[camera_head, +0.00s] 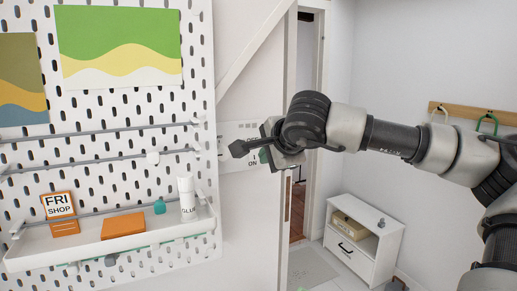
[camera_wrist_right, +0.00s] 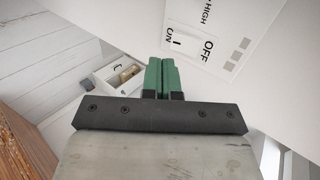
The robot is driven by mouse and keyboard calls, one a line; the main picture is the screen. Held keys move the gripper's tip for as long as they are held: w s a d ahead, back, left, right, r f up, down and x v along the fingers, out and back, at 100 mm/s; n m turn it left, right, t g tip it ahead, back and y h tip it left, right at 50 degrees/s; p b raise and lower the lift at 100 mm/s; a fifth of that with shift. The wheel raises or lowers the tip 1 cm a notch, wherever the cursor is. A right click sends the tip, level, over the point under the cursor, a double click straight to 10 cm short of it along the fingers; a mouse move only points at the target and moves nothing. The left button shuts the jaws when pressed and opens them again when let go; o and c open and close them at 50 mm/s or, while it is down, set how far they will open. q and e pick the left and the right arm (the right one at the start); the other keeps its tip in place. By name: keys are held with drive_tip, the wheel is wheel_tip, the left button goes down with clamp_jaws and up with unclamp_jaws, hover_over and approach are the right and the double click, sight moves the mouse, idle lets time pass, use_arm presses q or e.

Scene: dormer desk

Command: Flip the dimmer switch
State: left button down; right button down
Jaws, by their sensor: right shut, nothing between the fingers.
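The dimmer switch is a white wall plate (camera_head: 230,130) just right of the pegboard, partly hidden behind my right gripper in the head view. In the right wrist view the plate (camera_wrist_right: 228,62) shows the words HIGH, OFF and ON, with a small light rocker among them; which way it is set I cannot tell. My right gripper (camera_head: 263,156) is in front of the plate's right part. In the right wrist view its green fingertips (camera_wrist_right: 165,62) are shut together and empty, beside the plate near the ON marking. Whether they touch it I cannot tell. My left gripper is not in view.
A pegboard (camera_head: 110,105) with rails and a shelf (camera_head: 60,248) holding a glue bottle (camera_head: 187,198) and an orange box (camera_head: 123,226) is at left. A low white cabinet (camera_head: 365,240) stands at right by a doorway. Hooks (camera_head: 488,124) hang on the right wall.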

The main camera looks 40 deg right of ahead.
sight(254, 152)
drive_tip(key=shift+w+d+f+p, duration=0.25)
drive_tip(key=shift+w+p, duration=0.15)
drive_tip(key=shift+w, duration=0.4)
drive_tip(key=shift+w+d+f+p, duration=0.25)
drive_tip(key=shift+w+p, duration=0.15)
drive_tip(key=shift+w, duration=0.45)
drive_tip(key=shift+w+d+f+p, duration=0.25)
drive_tip(key=shift+w+p, duration=0.15)
drive_tip(key=shift+w, duration=0.4)
drive_tip(key=f+b, duration=0.1)
drive_tip(key=b, duration=0.3)
drive_tip(key=shift+w+t, duration=0.1)
drive_tip(key=shift+t, duration=0.3)
drive_tip(key=shift+r+p, duration=0.45)
drive_tip(key=shift+p, duration=0.15)
drive_tip(key=shift+d+r, duration=0.1)
drive_tip(key=shift+r, duration=0.05)
drive_tip(key=shift+r+p, duration=0.3)
drive_tip(key=shift+r, duration=0.45)
drive_tip(key=shift+w, duration=0.1)
drive_tip(key=shift+f, duration=0.15)
